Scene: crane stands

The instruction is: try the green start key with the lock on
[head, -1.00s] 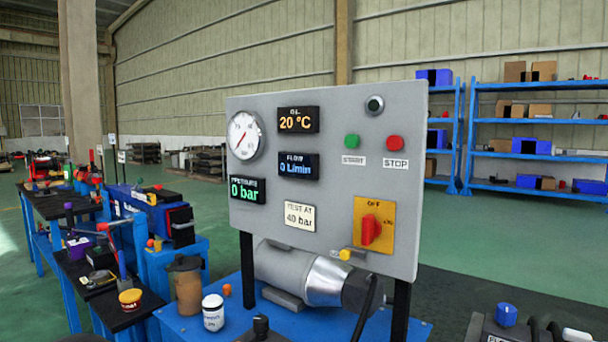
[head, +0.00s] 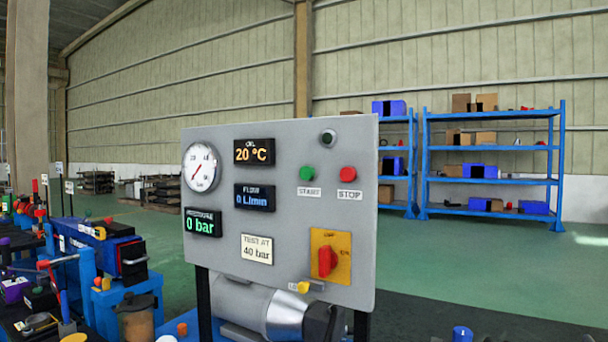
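A grey control panel (head: 280,276) stands in the middle of the head view. The green start key (head: 306,174) sits at its upper right, above a START label (head: 309,191). The red stop key (head: 348,174) is beside it. A red rotary switch (head: 326,262) stands upright on a yellow plate (head: 341,240) at the lower right. A small yellow lock or tag (head: 301,287) is at the panel's bottom edge; I cannot tell whether it fastens anything. A round dark lamp (head: 328,137) is at the top. Neither of my grippers is in view.
Displays read 20 °C (head: 254,152), 0 L/min (head: 255,197) and 0 bar (head: 203,222), and a dial gauge (head: 201,167) is at the left. A motor (head: 245,303) lies below the panel. Cluttered benches (head: 75,260) stand left; blue shelves (head: 490,180) are behind. Open floor lies right.

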